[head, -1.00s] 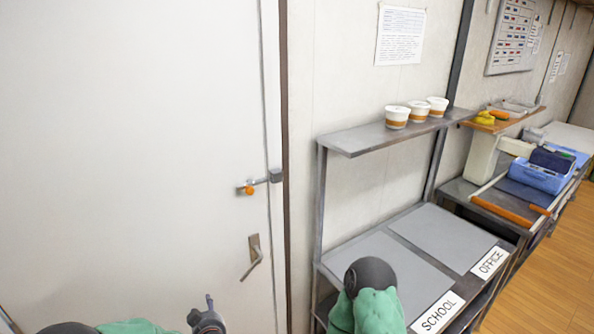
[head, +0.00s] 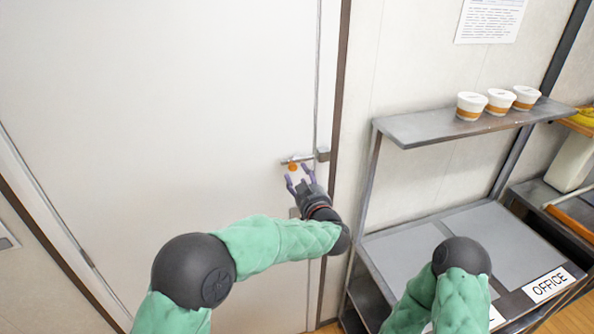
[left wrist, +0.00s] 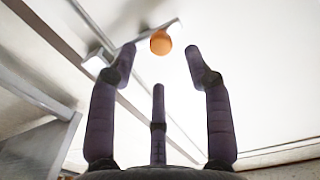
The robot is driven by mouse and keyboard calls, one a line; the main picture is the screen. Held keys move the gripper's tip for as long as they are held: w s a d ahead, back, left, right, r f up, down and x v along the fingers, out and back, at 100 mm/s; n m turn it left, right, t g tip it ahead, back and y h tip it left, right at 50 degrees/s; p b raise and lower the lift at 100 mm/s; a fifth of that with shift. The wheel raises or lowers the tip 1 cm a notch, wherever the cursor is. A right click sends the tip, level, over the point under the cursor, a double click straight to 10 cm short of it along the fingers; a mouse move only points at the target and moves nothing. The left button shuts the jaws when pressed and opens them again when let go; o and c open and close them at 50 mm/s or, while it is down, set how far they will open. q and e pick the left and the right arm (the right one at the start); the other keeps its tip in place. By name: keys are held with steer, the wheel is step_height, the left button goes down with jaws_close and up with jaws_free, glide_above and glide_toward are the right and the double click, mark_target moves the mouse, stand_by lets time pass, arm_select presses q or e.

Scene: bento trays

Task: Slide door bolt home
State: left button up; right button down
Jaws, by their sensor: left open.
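The white door (head: 150,110) fills the left of the head view. On its right edge sits a metal bolt bar (head: 285,160) with an orange knob (head: 293,167). A grey keeper block (head: 323,154) is at the frame side; I cannot tell whether the bar reaches into it. My left gripper (head: 300,176) is open just below the knob. In the left wrist view the orange knob (left wrist: 160,42) shows between and slightly beyond the spread fingertips, with no clear contact. The keeper (left wrist: 96,60) is to the left there. My right gripper is out of view.
The door handle is mostly hidden behind my left gripper. A metal shelf (head: 420,129) with several white cups (head: 470,106) stands right of the door, above a lower surface with an OFFICE label (head: 549,284). My right arm is in front of it.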

mark_target(294, 168)
arm_select(q)
steer(key=shift+x, duration=1.95)
steer(key=shift+a, duration=0.1)
steer(key=shift+c, duration=0.3)
